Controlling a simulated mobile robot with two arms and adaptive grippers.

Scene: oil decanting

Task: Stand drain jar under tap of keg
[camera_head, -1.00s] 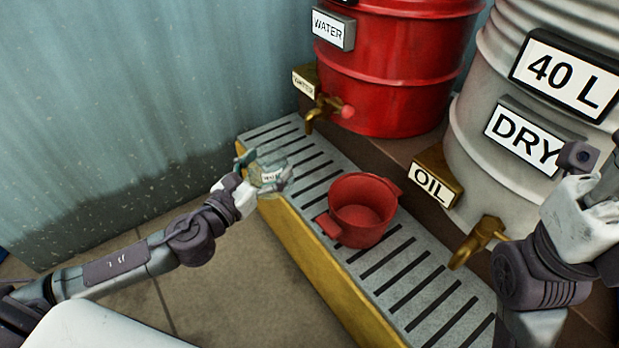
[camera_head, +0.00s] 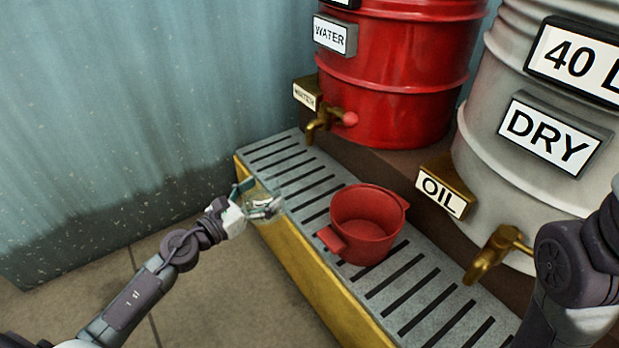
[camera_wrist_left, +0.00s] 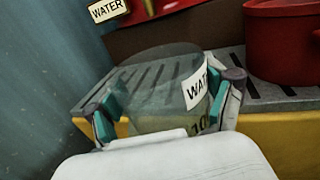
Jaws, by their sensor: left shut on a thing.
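The drain jar (camera_head: 264,208) is clear glass with a white label reading "WAT…" in the left wrist view (camera_wrist_left: 165,98). My left gripper (camera_head: 252,200) is shut on it, with teal fingertips on both sides, seen also in the left wrist view (camera_wrist_left: 165,118). It holds the jar at the near edge of the slotted grate, left of the red pot. The red water keg (camera_head: 400,75) stands behind the grate. Its brass tap (camera_head: 318,122) with a pink-red knob sits farther back than the jar. My right arm shows at the right edge; its gripper is out of frame.
The red pot (camera_head: 367,225) stands on the grate (camera_head: 395,285), which has a yellow front side (camera_head: 300,265). A pale drum marked "DRY" has an oil tap (camera_head: 495,252) on the right. The grate below the water tap is bare. A blue-grey wall (camera_head: 120,110) rises at left.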

